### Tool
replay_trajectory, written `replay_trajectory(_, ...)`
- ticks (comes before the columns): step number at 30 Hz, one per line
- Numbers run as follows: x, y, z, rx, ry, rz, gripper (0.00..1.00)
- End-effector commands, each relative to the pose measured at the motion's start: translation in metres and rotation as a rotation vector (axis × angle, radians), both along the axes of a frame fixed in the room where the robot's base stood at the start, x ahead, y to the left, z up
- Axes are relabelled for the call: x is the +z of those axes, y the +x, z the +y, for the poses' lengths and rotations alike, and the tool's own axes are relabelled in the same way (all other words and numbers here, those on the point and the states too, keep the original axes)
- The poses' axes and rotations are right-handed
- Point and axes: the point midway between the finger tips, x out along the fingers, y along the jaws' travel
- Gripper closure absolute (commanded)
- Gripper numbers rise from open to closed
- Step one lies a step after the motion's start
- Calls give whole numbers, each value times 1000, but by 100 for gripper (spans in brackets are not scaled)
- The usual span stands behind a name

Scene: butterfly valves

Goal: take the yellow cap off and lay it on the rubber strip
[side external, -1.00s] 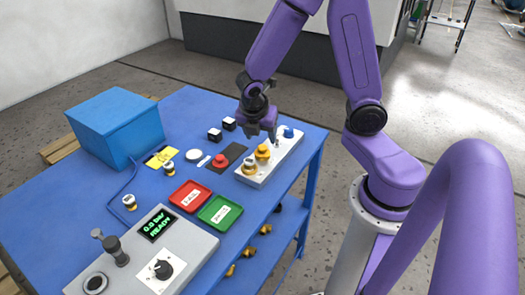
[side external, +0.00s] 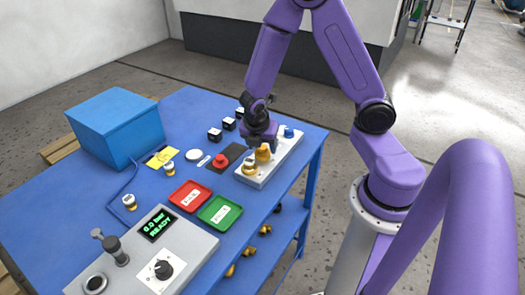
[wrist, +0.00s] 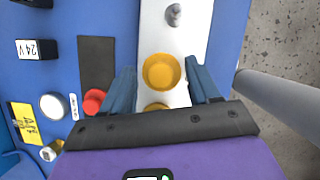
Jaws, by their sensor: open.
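Two yellow round parts stand in a row on a white plate (side external: 252,183). The farther one, a yellow cap (side external: 263,153), is right under my gripper (side external: 263,143). In the wrist view the cap (wrist: 161,71) lies between the open fingers of my gripper (wrist: 162,78), with gaps on both sides; I cannot tell the height between them. The nearer yellow part (side external: 249,165) is mostly hidden by my gripper in the wrist view (wrist: 157,106). The black rubber strip (wrist: 97,60) lies left of the plate, with a red cap (wrist: 93,101) at its near end.
A blue cap (side external: 289,132) stands at the plate's far end. A bare grey stem (wrist: 174,14) is on the plate beyond the yellow cap. Red (side external: 190,196) and green (side external: 220,211) trays lie nearer the console (side external: 140,255). The strip's far part is clear.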

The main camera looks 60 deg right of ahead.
Motion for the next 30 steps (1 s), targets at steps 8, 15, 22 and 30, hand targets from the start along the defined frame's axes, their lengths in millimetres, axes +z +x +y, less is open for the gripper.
replay_trajectory(8, 0, 0, 0, 1, 0, 0, 98)
replay_trajectory(15, 0, 0, 0, 1, 0, 0, 99)
replay_trajectory(22, 3, 0, 0, 1, -1, -1, 99)
replay_trajectory(30, 23, 1, 0, 0, -1, -6, 99)
